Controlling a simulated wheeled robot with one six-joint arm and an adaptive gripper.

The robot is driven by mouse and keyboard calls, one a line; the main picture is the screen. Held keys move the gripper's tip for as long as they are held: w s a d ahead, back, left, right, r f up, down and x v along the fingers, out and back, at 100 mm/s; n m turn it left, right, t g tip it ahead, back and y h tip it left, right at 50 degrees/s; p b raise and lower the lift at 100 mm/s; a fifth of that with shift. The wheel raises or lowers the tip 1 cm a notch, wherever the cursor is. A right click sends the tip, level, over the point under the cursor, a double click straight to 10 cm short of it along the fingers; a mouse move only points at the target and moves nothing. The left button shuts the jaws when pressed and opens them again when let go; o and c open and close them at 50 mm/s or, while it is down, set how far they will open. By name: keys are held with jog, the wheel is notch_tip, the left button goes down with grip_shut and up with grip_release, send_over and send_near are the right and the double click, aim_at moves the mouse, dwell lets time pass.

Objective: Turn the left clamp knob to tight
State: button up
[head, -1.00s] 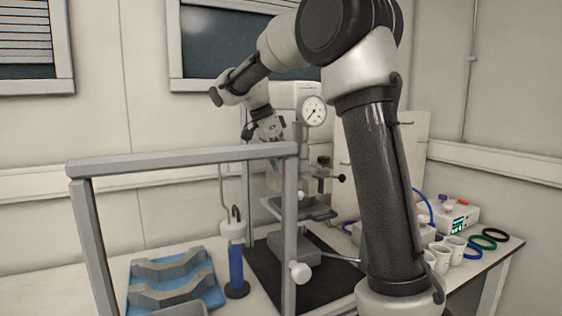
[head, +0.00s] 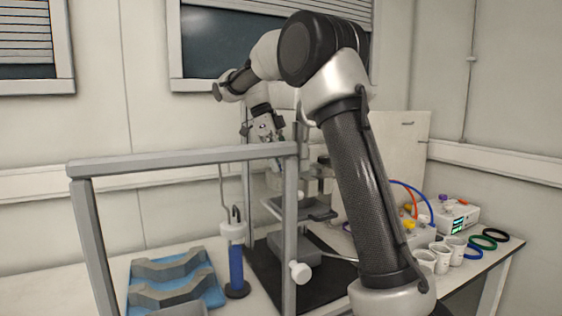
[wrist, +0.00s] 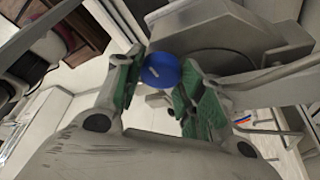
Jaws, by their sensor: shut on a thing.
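The clamp knob (wrist: 160,71) is a round blue knob with a short white mark on its face. In the wrist view it sits between the green-padded fingertips of my gripper (wrist: 164,78). My gripper is shut on it. In the head view my gripper (head: 270,130) points down behind the top bar of a grey frame, at the reactor stand. The knob is hidden there. Whether it is the left one cannot be told from these views. Beside the knob in the wrist view is a large grey metal body (wrist: 215,30).
The grey frame (head: 180,157) stands in front of the reactor. A blue tray (head: 215,297) with grey cradles and a blue cylinder (head: 236,265) are at the left. Cups (head: 441,256), coloured rings (head: 483,243) and a box with a green display (head: 460,222) are at the right.

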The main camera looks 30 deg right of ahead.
jog(key=shift+m+g+y, duration=0.3)
jog(key=shift+m, duration=0.9)
jog(key=shift+d, duration=0.1)
jog(key=o, duration=1)
